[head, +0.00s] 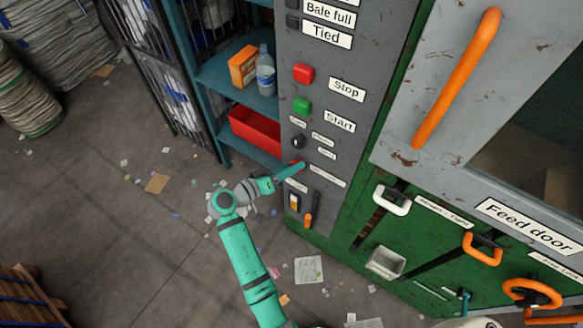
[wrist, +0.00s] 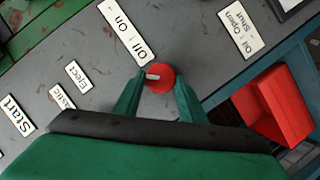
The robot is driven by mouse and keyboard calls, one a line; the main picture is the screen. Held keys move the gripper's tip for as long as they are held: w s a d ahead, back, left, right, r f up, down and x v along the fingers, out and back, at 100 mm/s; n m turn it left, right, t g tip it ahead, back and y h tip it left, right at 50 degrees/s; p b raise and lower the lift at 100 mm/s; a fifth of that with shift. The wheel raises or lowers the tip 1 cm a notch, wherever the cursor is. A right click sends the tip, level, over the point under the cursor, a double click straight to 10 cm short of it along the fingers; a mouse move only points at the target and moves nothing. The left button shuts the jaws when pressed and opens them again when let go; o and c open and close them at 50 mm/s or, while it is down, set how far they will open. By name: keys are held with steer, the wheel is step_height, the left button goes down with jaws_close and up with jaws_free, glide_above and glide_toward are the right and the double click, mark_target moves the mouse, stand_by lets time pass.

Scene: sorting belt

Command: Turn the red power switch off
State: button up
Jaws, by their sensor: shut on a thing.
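The red power switch (wrist: 162,79) is a round red knob with a pale pointer mark on the grey control panel. A white label (wrist: 127,31), which seems to read Off and On, is beside it. My gripper (wrist: 161,84) has one finger on each side of the knob and is shut on it. In the head view, my gripper (head: 296,168) reaches the lower part of the panel from the left, and the fingers largely hide the knob.
Red Stop (head: 304,73) and green Start (head: 302,105) buttons sit higher on the panel. A teal shelf at left holds a red bin (head: 255,134), an orange box (head: 243,66) and a bottle (head: 265,72). An orange-handled lever (head: 309,216) is below.

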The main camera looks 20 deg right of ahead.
steer(key=shift+w+a+f+n+h, duration=0.15)
steer(key=shift+n+h, duration=0.4)
steer(key=shift+n, duration=0.6)
steer(key=shift+s+d+f+n+h, duration=0.1)
steer(key=shift+n+h, duration=0.5)
steer(key=shift+n, duration=0.6)
steer(key=shift+w+a+f+n+h, duration=0.15)
steer(key=shift+n+h, duration=0.4)
steer(key=shift+n, duration=0.6)
steer(key=shift+g, duration=0.4)
steer(key=o, duration=1)
steer(key=shift+s, duration=0.1)
steer(key=v, duration=1)
steer(key=shift+a, duration=0.3)
steer(key=shift+s+f, duration=0.15)
